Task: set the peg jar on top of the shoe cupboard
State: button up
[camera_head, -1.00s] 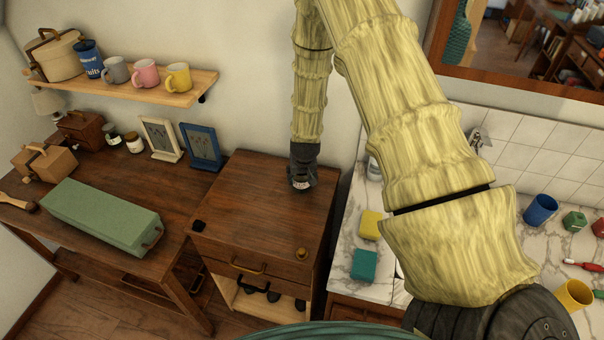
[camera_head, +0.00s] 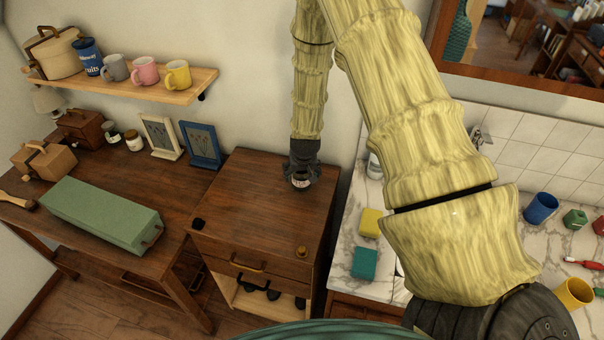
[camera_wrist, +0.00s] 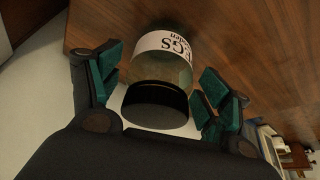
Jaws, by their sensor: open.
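The peg jar (camera_wrist: 163,75) has a dark lid and a white label with dark letters. In the wrist view it is between my gripper's (camera_wrist: 161,78) two teal-padded fingers, lid towards the camera, with gaps at its sides. In the head view only a bit of the jar (camera_head: 301,183) shows below my gripper (camera_head: 301,172), at the back of the shoe cupboard's (camera_head: 255,208) dark wooden top. The jar appears to stand on that top. My gripper is open around it, pointing down.
On the cupboard top are a small black object (camera_head: 198,224) at the front left and a brown knob-like piece (camera_head: 302,251) at the front right. Picture frames (camera_head: 200,146) stand on the desk to the left. A sponge (camera_head: 370,222) lies on the counter to the right.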

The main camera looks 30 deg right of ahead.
jog(key=b+v, duration=0.3)
jog(key=v, duration=0.8)
jog(key=shift+r+b, duration=0.15)
jog(key=shift+b, duration=0.2)
